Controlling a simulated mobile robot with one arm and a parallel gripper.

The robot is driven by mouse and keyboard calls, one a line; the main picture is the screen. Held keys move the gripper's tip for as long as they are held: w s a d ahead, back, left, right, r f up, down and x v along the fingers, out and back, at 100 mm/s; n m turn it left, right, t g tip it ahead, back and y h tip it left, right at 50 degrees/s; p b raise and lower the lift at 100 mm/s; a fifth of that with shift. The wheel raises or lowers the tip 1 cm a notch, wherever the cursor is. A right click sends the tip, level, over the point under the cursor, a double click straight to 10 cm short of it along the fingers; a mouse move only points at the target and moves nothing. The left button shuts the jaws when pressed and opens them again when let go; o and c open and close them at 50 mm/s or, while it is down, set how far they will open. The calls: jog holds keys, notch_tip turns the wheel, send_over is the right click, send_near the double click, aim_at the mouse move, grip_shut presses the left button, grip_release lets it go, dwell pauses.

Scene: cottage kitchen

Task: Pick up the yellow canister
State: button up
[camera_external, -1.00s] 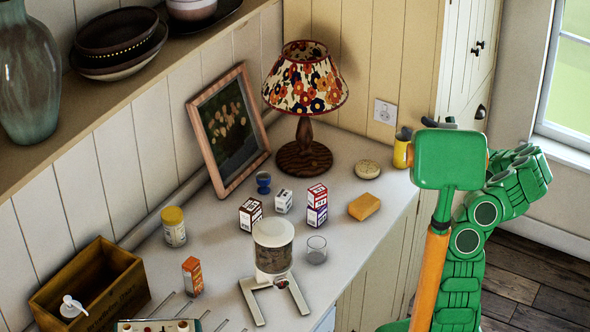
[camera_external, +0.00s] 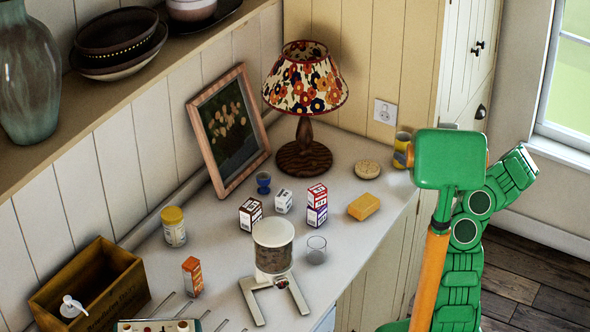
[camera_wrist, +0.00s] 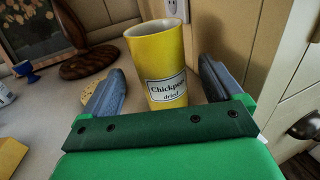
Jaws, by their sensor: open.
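The yellow canister (camera_wrist: 155,52) stands upright and open-topped on the counter, with a "Chickpeas dried" label facing me in the wrist view. My gripper (camera_wrist: 160,72) is open, with one grey-blue finger on each side of the canister. In the external view the canister (camera_external: 399,159) is at the counter's far right end, partly hidden behind my green arm parts. My gripper is mostly hidden there.
A round cork-coloured disc (camera_external: 367,169) and a yellow sponge (camera_external: 364,207) lie left of the canister. A lamp (camera_external: 304,159) stands behind them. The wall with a socket (camera_external: 385,111) is close behind the canister. The counter edge is just to its right.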

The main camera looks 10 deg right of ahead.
aim_at(399, 146)
jog(key=shift+x, duration=2.75)
jog(key=shift+f, duration=0.2)
jog(key=c, duration=1.2)
